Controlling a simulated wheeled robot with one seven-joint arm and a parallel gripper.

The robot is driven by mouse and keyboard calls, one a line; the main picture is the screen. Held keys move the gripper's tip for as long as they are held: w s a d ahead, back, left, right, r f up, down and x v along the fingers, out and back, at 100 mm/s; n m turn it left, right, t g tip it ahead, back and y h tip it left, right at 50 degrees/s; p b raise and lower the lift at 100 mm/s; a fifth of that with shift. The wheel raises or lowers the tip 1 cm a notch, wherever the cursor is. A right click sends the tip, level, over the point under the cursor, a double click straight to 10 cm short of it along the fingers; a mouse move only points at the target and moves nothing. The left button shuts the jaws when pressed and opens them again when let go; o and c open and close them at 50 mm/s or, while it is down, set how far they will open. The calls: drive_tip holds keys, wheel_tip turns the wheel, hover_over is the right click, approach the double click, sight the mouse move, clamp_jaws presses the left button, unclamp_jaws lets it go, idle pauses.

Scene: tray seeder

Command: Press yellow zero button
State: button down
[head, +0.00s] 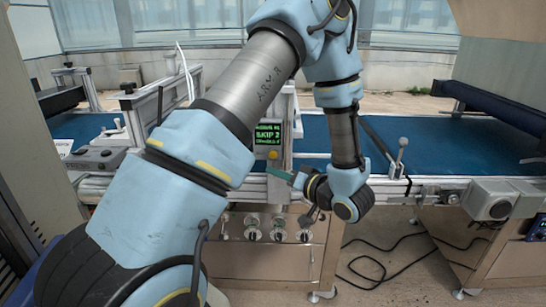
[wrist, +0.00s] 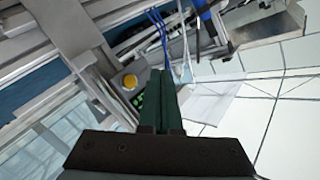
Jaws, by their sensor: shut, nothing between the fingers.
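The yellow button (head: 273,155) is round and sits on a grey control box, just below a screen (head: 268,133) with green text reading "SKIP 2". In the wrist view the yellow button (wrist: 129,82) shows left of my fingers, with part of the green-lit screen (wrist: 139,100) beside it. My gripper (head: 275,172) points left, slightly below the button in the head view. In the wrist view my gripper (wrist: 164,72) has its dark green fingers together with nothing between them. The fingers appear apart from the button; the exact depth gap is unclear.
A blue conveyor belt (head: 447,143) runs behind the box, with a metal rail along its front. A lever with a round knob (head: 402,143) stands to the right. Several knobs are on the panel below. Cables (head: 375,268) lie on the floor. Blue hoses (wrist: 160,28) hang near the box.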

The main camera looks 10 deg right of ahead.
sight(269, 155)
drive_tip(key=w+d, duration=0.1)
drive_tip(key=w, duration=0.5)
drive_tip(key=shift+w, duration=0.2)
drive_tip(key=shift+d, duration=0.1)
idle(1.8)
drive_tip(key=shift+w+p, duration=0.3)
drive_tip(key=shift+w, duration=0.05)
drive_tip(key=shift+w+d, duration=0.15)
drive_tip(key=shift+w, duration=0.4)
idle(0.7)
drive_tip(key=shift+s, duration=0.1)
drive_tip(key=shift+s+p, duration=0.4)
drive_tip(key=shift+s, duration=0.45)
drive_tip(key=shift+s+a+p, duration=0.15)
drive_tip(key=shift+s+a, duration=0.05)
drive_tip(key=shift+s, duration=0.6)
drive_tip(key=shift+s+a+p, duration=0.15)
drive_tip(key=shift+s+a, duration=0.1)
drive_tip(key=shift+s, duration=0.6)
drive_tip(key=shift+s+a+p, duration=0.15)
drive_tip(key=shift+s+a, duration=0.05)
drive_tip(key=shift+s, duration=0.6)
drive_tip(key=shift+d, duration=0.1)
